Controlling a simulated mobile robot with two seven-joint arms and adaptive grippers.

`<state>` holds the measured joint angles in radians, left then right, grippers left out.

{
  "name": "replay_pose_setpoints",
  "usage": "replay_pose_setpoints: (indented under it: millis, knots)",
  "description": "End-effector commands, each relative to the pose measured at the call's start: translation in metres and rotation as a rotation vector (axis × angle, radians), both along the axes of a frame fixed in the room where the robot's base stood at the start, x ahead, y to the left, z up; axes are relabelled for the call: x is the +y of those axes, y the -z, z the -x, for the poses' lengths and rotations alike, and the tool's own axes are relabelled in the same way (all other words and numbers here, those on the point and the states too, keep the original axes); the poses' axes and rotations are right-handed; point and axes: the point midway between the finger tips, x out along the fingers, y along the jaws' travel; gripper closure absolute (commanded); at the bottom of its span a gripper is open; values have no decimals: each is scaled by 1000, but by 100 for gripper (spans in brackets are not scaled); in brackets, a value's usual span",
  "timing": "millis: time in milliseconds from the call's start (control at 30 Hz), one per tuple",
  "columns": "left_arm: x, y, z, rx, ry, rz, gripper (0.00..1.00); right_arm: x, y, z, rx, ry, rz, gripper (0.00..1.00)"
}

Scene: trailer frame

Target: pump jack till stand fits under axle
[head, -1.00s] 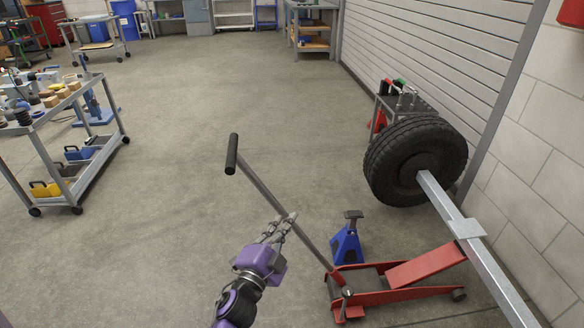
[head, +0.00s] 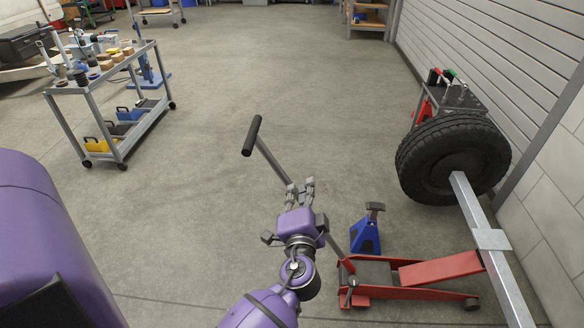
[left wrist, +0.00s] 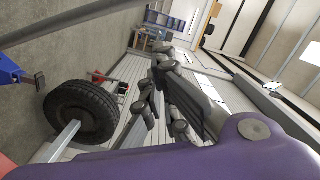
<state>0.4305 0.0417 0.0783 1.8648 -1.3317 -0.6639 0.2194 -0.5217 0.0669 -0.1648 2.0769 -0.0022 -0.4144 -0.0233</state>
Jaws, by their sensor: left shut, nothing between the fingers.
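The red floor jack (head: 440,271) sits on the floor at lower right, its lift arm raised toward the grey axle (head: 490,240). I cannot tell whether it touches. Its long handle (head: 268,158) leans up to the left, ending in a black grip. The blue stand (head: 365,235) with a dark top stands behind the jack, beside the axle rather than under it; it shows partly in the left wrist view (left wrist: 18,74). My left gripper (head: 300,185) is shut and empty, close against the middle of the handle, hiding part of it. My right gripper is out of view.
A large tyre (head: 415,160) is on the axle's far end, with a small tool cart (head: 455,97) behind it. The shuttered wall (head: 490,60) closes the right side. A grey trolley (head: 95,125) stands left. The middle floor is clear.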

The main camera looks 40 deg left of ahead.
Motion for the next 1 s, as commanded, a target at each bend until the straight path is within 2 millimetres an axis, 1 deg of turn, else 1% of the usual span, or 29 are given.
replay_pose_setpoints:
  millis: [167,267,367,700,800,900,1000]
  knots:
    - [1,0,-3,-1,2,0,100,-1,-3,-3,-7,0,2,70]
    - [7,-1,-12,-2,2,-3,100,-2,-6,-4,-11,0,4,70]
    - [16,-2,-26,-2,2,-3,100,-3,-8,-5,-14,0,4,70]
    - [57,0,-86,-1,1,-2,100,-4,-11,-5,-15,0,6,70]
    - [71,11,-78,4,1,-3,100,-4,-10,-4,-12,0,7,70]
    - [81,16,-75,2,1,-4,100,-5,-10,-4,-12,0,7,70]
    - [86,19,-73,1,3,0,100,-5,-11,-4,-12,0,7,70]
